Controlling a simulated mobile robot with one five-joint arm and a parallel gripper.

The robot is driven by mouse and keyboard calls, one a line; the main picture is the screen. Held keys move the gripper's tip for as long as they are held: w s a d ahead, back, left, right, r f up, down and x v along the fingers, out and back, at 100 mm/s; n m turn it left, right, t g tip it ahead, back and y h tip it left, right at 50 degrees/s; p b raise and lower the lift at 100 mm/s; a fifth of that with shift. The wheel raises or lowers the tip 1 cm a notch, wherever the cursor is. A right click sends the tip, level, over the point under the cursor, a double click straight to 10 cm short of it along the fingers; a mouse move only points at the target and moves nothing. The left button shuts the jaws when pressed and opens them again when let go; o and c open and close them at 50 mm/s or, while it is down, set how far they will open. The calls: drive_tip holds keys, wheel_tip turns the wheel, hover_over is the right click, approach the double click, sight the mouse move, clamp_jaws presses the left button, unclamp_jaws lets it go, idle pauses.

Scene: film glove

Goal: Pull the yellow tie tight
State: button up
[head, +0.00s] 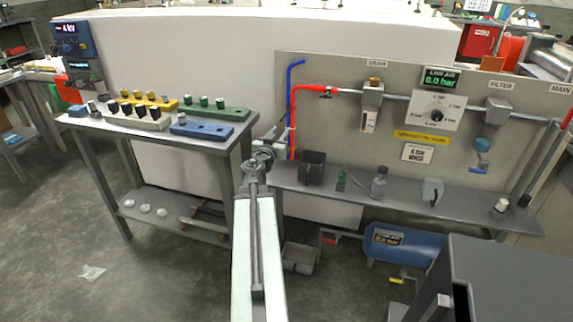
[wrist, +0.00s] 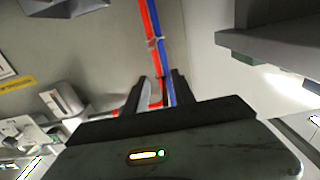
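A red hose (head: 293,110) and a blue hose (head: 291,75) run down the left end of the panel in the head view. In the wrist view the red hose (wrist: 149,18) and blue hose (wrist: 157,22) run close side by side. A small pale band (wrist: 154,41) crosses them there; it may be the tie, but its yellow colour and tightness are unclear. My gripper (wrist: 159,78) is open, its fingers on either side of the hoses in the picture. Nothing shows held.
A narrow shelf (head: 400,205) with a dark bin (head: 312,168) and bottles runs below the panel. A bench (head: 190,142) with coloured blocks stands left of my arm; its edge is close. A blue tank (head: 405,243) lies beneath the shelf. The left floor is mostly clear.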

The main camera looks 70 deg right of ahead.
wheel_tip(320, 180, down, 14)
drive_tip(key=b, duration=1.2)
drive_tip(key=shift+r, duration=0.2)
drive_tip(key=shift+d, duration=0.35)
drive_tip(key=d, duration=0.7)
drive_tip(key=shift+w+d, duration=0.1)
drive_tip(key=shift+w, duration=0.15)
clamp_jaws()
